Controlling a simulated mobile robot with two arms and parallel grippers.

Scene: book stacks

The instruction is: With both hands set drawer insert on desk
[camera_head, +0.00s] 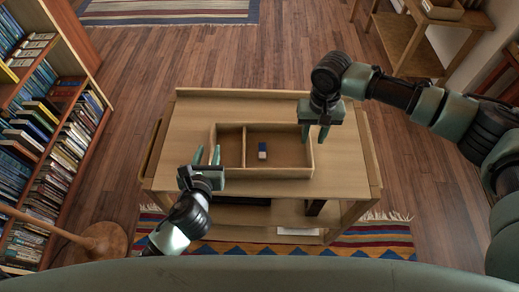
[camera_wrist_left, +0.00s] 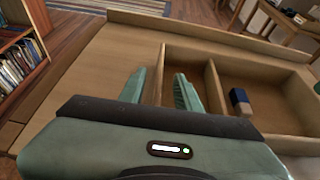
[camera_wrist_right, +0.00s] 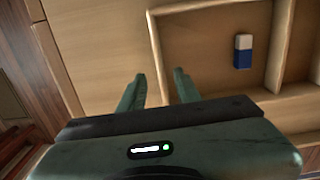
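The drawer insert (camera_head: 280,173) is a shallow wooden tray with a divider. It rests on the wooden desk (camera_head: 190,123). A blue and white block (camera_head: 262,151) stands in its wider right compartment. My left gripper (camera_head: 207,157) is open at the insert's left wall; in the left wrist view its fingers (camera_wrist_left: 160,90) lie on either side of that wall (camera_wrist_left: 161,66). My right gripper (camera_head: 315,132) is open at the insert's right wall; in the right wrist view that wall (camera_wrist_right: 156,48) runs down between the fingertips. I cannot tell whether either gripper touches the wall.
The desk has a raised back edge (camera_head: 245,92) and bare top around the insert. A bookshelf (camera_head: 75,75) stands at left, near a round wooden stand base (camera_head: 103,243). A patterned rug (camera_head: 350,250) lies below the desk front. Another table (camera_head: 405,45) is at the far right.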

